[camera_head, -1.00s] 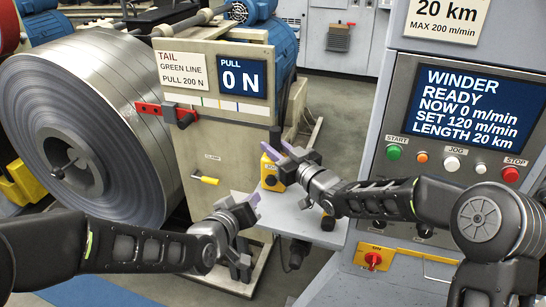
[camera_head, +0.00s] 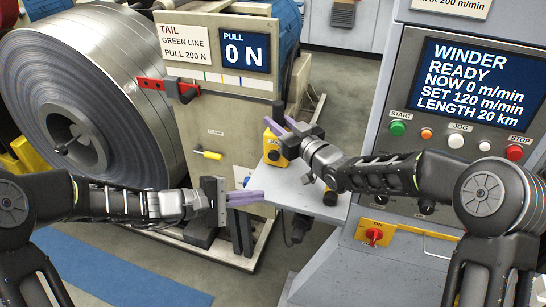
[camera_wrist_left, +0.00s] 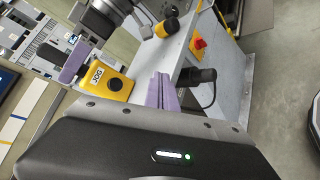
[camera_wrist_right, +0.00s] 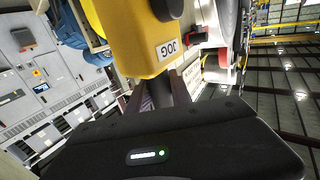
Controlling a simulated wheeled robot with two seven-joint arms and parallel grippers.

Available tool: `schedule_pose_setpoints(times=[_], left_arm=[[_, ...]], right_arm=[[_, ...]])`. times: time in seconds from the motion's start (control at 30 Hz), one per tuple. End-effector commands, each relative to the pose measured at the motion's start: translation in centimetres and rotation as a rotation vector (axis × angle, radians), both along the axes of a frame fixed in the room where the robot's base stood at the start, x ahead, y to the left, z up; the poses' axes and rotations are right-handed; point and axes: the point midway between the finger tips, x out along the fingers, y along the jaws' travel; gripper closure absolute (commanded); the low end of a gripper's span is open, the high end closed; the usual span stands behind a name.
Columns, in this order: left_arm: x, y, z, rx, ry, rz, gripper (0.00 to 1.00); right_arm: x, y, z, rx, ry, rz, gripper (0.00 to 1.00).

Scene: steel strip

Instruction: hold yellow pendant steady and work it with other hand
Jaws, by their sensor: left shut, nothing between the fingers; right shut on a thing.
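The yellow pendant (camera_head: 275,150), with a round black button and a JOG label, is upright at the far edge of the grey shelf. My right gripper (camera_head: 286,127) is shut on its upper part. In the right wrist view the pendant (camera_wrist_right: 140,35) fills the upper middle. My left gripper (camera_head: 250,197) is shut and empty, its purple fingers pointing right, below and left of the pendant and apart from it. In the left wrist view the pendant (camera_wrist_left: 108,84) is just left of the left fingers (camera_wrist_left: 163,92), its black button showing.
The winder panel (camera_head: 480,95), with START, JOG and STOP buttons, stands at right. A large steel coil (camera_head: 95,100) is at left. A yellow-handled clamp (camera_head: 208,154) sticks out from the beige cabinet.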

Motion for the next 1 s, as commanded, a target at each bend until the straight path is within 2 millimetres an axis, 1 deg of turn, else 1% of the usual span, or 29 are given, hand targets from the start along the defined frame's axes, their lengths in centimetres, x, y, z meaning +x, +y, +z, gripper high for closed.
schedule_pose_setpoints(times=[0.03, 0.1, 0.2, 0.5, 0.67, 0.87, 1.0], left_arm=[[0.4, 0.2, 0.5, -0.031, -0.009, 0.012, 1.00], [0.8, 0.4, 1.1, -0.058, -0.020, 0.023, 1.00], [1.0, 0.5, 1.4, -0.074, -0.026, 0.029, 1.00], [1.0, 0.4, 1.4, -0.072, -0.024, 0.027, 1.00], [1.4, 0.2, 1.3, -0.070, -0.024, 0.025, 1.00], [3.1, -0.4, 1.3, -0.071, -0.024, 0.024, 1.00], [4.8, -1.0, 1.4, -0.071, -0.025, 0.024, 1.00]], right_arm=[[-0.1, 0.0, -0.7, -0.006, 0.012, 0.000, 1.00], [-0.1, 0.0, -0.7, -0.006, 0.012, 0.000, 1.00], [-0.1, 0.0, -0.7, -0.006, 0.012, 0.000, 1.00], [-0.1, 0.0, -0.7, -0.006, 0.012, 0.000, 1.00], [-0.1, 0.0, -0.7, -0.006, 0.012, 0.000, 1.00], [-0.1, 0.0, -0.7, -0.006, 0.012, 0.000, 1.00], [-0.1, 0.0, -0.7, -0.006, 0.012, 0.000, 1.00]])
